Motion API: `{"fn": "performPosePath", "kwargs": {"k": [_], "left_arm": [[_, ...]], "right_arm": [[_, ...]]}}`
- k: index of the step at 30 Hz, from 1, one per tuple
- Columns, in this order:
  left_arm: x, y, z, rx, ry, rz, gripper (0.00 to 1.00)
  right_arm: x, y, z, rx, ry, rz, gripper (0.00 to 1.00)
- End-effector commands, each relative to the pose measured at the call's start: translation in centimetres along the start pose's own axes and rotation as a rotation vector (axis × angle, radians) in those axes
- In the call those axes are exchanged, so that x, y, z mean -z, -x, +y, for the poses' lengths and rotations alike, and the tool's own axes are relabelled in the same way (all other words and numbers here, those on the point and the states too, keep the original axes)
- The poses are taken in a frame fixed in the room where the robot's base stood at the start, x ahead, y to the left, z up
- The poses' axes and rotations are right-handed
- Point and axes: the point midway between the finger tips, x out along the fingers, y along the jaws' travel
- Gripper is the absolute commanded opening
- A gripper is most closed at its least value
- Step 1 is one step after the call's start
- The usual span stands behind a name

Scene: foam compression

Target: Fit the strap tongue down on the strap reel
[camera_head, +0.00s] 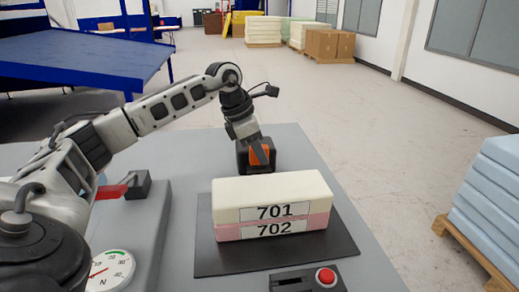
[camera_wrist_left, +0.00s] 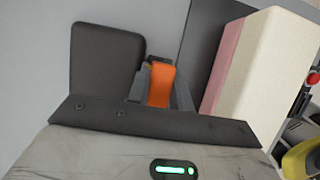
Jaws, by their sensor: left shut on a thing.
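My left gripper (camera_head: 258,155) points down just behind the foam blocks. It is shut on an orange piece (camera_wrist_left: 160,85), which looks like the strap tongue; it also shows in the head view (camera_head: 262,153). A dark block with rounded corners (camera_wrist_left: 105,58), perhaps the strap reel, lies beside the fingers in the wrist view. In the head view the gripper hides much of this spot, and I cannot tell whether tongue and block touch. My right gripper is not in view.
A cream foam block (camera_head: 230,197) marked 701 lies on a pink one (camera_head: 228,233) marked 702, on a black plate (camera_head: 345,245). A red button (camera_head: 326,276) is in front. The grey table's back right is clear.

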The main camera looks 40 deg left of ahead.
Motion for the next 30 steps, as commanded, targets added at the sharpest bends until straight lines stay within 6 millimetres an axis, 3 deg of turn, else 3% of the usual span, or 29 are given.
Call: {"fn": "performPosePath", "kwargs": {"k": [15,16,18,30], "left_arm": [[0.7,-1.5,0.0,0.0,0.0,0.0,0.0],[0.6,-1.5,0.0,0.0,0.0,0.001,0.27],[0.7,-1.5,0.0,0.0,0.001,0.003,0.46],[0.8,-1.6,0.3,-0.007,0.005,0.004,0.47]], "right_arm": [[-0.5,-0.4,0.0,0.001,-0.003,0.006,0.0],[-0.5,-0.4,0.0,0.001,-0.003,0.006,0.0],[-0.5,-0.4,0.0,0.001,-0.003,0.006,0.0],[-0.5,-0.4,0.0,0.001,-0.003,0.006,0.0]]}}
